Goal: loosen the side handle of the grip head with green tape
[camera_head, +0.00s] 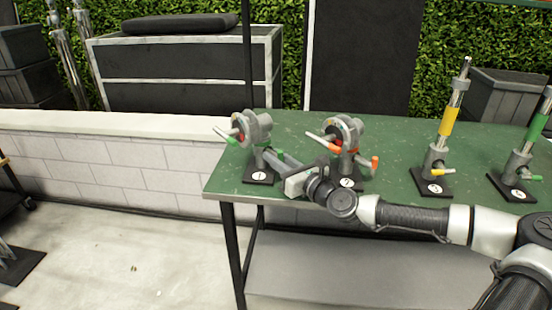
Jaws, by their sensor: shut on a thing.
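The grip head with green tape (257,128) is a grey disc-shaped clamp on a post, on a black base marked 1 at the left end of the table. A green-tipped handle (230,136) sticks out to its left. A green side handle (280,151) is low on its right. My gripper (273,157) reaches in from the right, low beside the post, and is shut on the side handle. The fingers partly hide the handle and the lower post, so the exact grasp is hard to see.
A similar grip head with orange tape (347,132), on base 2, stands close behind my wrist. Stands with yellow tape (449,121) and green tape (536,126) are farther right on the green table (400,135). A low block wall (110,150) is left.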

